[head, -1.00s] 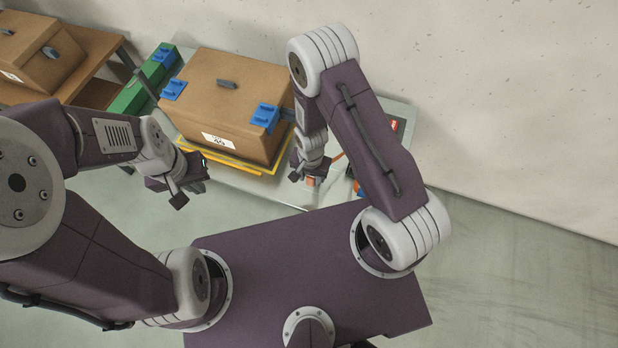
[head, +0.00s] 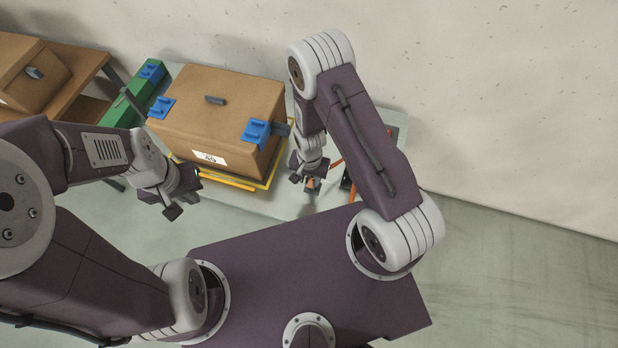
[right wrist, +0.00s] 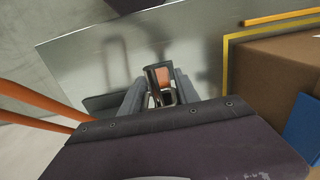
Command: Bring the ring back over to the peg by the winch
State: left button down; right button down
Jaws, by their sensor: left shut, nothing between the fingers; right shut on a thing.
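My right gripper (head: 311,188) is shut over the pale table. Between its fingers is a small orange piece with a dark frame, which I take for the ring (right wrist: 162,76). Its full shape is hidden by the fingers. My left gripper (head: 178,206) is shut and empty, in front of the box's left side and apart from it. I cannot make out a winch or a peg; my right arm hides part of the table's right end.
A brown box (head: 215,115) with blue latches sits on a yellow-edged base on the pale table (head: 215,190). A green case (head: 130,105) stands to its left, beside a brown shelf (head: 80,72). Orange straps (right wrist: 45,100) run at the left in the right wrist view.

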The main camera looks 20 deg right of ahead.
jog(key=shift+w+d, duration=0.1)
jog(key=shift+d, duration=0.05)
jog(key=c, duration=0.8)
grip_release()
notch_tip(320, 180, up, 6)
jog(key=p, duration=0.5)
jog(key=shift+r, duration=0.1)
notch_tip(320, 180, up, 2)
jog(key=shift+r+b, duration=0.25)
jog(key=shift+b, duration=0.1)
jog(key=shift+r, duration=0.2)
